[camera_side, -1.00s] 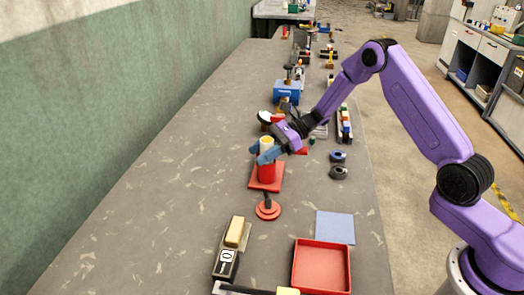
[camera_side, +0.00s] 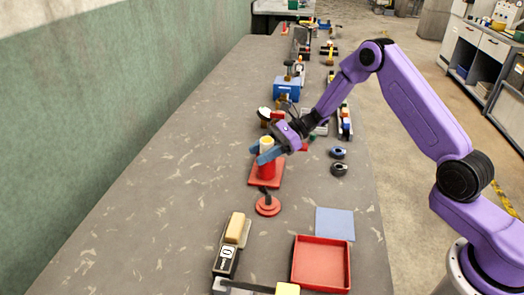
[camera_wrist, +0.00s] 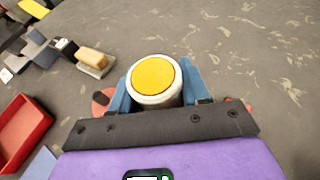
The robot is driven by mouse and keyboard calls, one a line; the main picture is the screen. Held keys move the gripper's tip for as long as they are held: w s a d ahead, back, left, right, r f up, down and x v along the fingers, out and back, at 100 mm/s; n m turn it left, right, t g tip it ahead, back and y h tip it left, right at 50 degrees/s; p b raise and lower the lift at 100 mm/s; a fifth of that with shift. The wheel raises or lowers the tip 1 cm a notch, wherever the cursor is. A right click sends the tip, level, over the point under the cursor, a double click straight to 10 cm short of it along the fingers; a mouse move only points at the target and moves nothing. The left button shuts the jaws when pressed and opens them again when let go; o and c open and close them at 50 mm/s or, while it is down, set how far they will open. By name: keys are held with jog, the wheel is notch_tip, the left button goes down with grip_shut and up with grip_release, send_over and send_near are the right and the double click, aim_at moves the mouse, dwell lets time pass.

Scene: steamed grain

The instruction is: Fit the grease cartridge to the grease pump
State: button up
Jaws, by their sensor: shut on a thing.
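The grease cartridge (camera_side: 266,143) is a pale cylinder, and its round yellow end faces up in the wrist view (camera_wrist: 153,75). My gripper (camera_side: 267,155) is shut on it, with one blue finger on each side. The cartridge stands roughly upright in line with a red cylinder (camera_side: 266,171) on a square red base (camera_side: 258,182), which looks like the grease pump. The fingers hide where cartridge and red cylinder meet, so I cannot tell how deep it sits. In the wrist view the cartridge covers the red cylinder.
A round red piece with a dark stem (camera_side: 267,206) stands just in front of the base. A red tray (camera_side: 321,262), a blue mat (camera_side: 335,224) and a block on a dark holder (camera_side: 234,228) are nearer. Dark rings (camera_side: 338,153) lie to the right. The left tabletop is clear.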

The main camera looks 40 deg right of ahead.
dwell(0.4)
jog(key=o, duration=1.2)
jog(key=shift+d, duration=0.1)
jog(key=v, duration=1.7)
jog(key=shift+d, duration=0.15)
